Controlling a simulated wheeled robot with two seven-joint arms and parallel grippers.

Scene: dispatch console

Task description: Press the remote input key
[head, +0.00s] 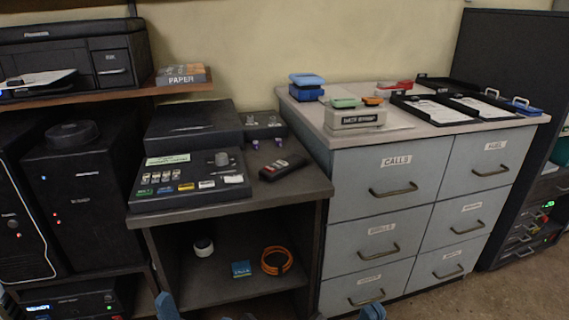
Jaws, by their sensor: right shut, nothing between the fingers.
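A dark handheld remote (283,167) with small light and red marks near one end lies on the dark desk (306,188), right of the console. Its keys are too small to read. The black console (190,178) has several coloured keys, a round knob and a pale green label strip. My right gripper (373,312) shows only as a small blue tip at the bottom edge, shut and well below and right of the remote. A blue part of my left gripper (165,305) shows at the bottom left, mostly cut off. Neither touches the desk things.
A grey drawer cabinet (393,185) stands close on the desk's right, with trays (433,108) and a labelled holder (356,119) on top. An orange cable coil (276,261) lies on the shelf below. A printer (70,55) and dark computer cases (85,200) are left.

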